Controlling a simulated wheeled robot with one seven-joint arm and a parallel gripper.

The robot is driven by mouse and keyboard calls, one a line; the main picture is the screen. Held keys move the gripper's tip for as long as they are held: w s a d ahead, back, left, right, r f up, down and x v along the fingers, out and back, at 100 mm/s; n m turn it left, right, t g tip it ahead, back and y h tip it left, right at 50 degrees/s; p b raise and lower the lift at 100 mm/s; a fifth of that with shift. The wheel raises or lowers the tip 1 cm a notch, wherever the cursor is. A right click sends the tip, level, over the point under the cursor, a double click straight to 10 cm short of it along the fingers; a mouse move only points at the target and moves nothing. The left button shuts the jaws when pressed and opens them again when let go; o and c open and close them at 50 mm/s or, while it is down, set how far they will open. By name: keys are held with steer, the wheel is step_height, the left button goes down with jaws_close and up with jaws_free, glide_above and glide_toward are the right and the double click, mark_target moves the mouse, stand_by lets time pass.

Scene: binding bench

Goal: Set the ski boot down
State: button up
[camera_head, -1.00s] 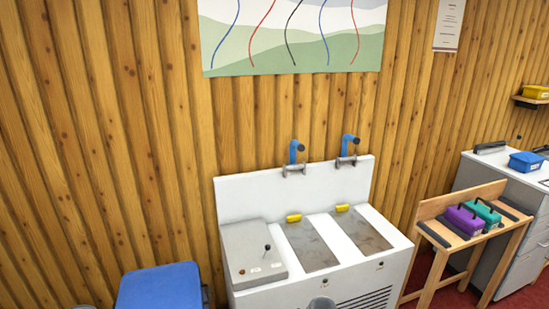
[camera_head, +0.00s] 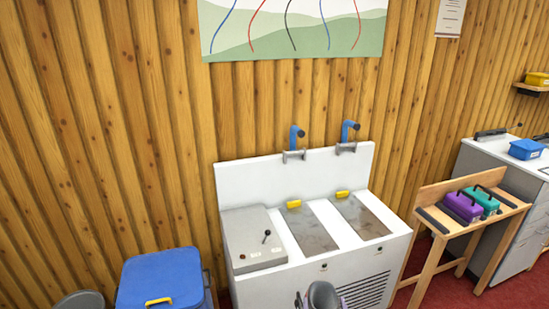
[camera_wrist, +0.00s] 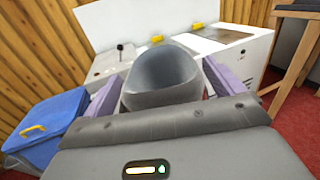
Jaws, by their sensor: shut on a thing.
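The ski boot (camera_wrist: 165,78) is grey with an open, hollow top. In the wrist view it sits between the two purple pads of my gripper (camera_wrist: 160,88), which is shut on it. In the head view the boot's top (camera_head: 323,295) shows at the bottom edge, in front of the white bench, with a bit of my gripper (camera_head: 322,303) beside it. The boot's lower part is hidden or out of frame, so I cannot see whether it touches anything.
The white bench (camera_head: 285,281) has two grey recessed panels, a lever box (camera_head: 252,240) and blue-topped fixtures. A blue bin (camera_head: 160,281) stands left of it. A wooden stand (camera_head: 440,231) with purple and teal cases is to the right. Red carpet (camera_head: 525,288) shows at lower right.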

stand_by(0.4)
steer(key=s+f, duration=0.1)
steer(key=f, duration=0.1)
steer(key=s+f, duration=0.2)
steer(key=shift+s+d+f, duration=0.1)
steer(key=shift+s+f, duration=0.55)
steer(key=w+r, duration=0.4)
steer(key=r, duration=0.1)
steer(key=shift+w+r, duration=0.2)
steer(key=shift+r, duration=0.05)
steer(key=shift+a, duration=0.2)
stand_by(0.3)
